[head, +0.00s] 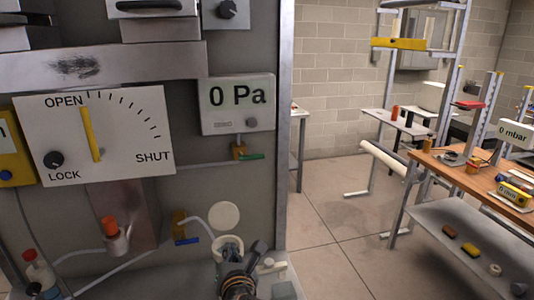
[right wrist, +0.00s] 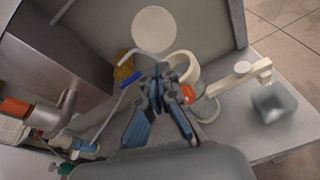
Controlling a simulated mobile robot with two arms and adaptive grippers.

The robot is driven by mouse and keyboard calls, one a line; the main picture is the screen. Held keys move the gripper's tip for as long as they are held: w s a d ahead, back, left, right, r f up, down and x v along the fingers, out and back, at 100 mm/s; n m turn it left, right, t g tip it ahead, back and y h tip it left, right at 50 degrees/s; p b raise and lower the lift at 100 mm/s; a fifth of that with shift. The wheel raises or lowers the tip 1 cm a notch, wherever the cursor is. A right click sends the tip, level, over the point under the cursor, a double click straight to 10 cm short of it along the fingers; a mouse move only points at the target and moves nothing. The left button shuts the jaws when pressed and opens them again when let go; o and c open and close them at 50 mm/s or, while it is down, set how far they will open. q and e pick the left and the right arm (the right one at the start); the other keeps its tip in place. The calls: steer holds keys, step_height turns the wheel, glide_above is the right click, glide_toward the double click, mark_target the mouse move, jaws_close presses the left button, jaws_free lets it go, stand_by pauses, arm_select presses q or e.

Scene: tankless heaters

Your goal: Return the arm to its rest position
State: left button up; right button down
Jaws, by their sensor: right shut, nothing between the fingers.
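My right gripper (head: 238,262) is low in the middle of the head view, in front of the panel's lower right part. In the right wrist view its dark and blue fingers (right wrist: 160,76) are close together with nothing between them. They point toward a round white disc (right wrist: 154,29) on the grey panel. A white cup-like fitting (right wrist: 183,68) is just right of the fingertips; whether they touch cannot be told. It also shows beside the gripper in the head view (head: 228,245). My left gripper is not in view.
The dial panel's yellow pointer (head: 91,134) stands near OPEN. A display (head: 237,104) reads 0 Pa. A blue-handled valve (right wrist: 131,79) is left of the fingers. A white bracket (right wrist: 236,77) and grey block (right wrist: 273,102) are right. Open floor (head: 335,220) separates the panel from a workbench (head: 450,172).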

steer(key=s+d+f+m+g+h, duration=0.2)
steer(key=s+d+f+m+g, duration=0.4)
steer(key=s+d+f+m, duration=1.15)
steer(key=s+d+f+m+g+h, duration=0.2)
steer(key=s+d+m+g, duration=0.3)
steer(key=s+d+m, duration=1)
step_height(320, 180, down, 26)
steer(key=s+a+m+g+b, duration=0.1)
steer(key=s, duration=0.1)
arm_select(q)
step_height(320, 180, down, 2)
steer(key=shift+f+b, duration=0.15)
steer(key=shift+b, duration=0.5)
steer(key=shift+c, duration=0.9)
arm_select(e)
steer(key=s+d+f+g, duration=0.1)
steer(key=s+d+f, duration=0.1)
steer(key=s+f, duration=1.4)
step_height(320, 180, down, 2)
steer(key=shift+s+d+f, duration=0.25)
steer(key=shift+s+d, duration=0.1)
steer(key=shift+s, duration=0.05)
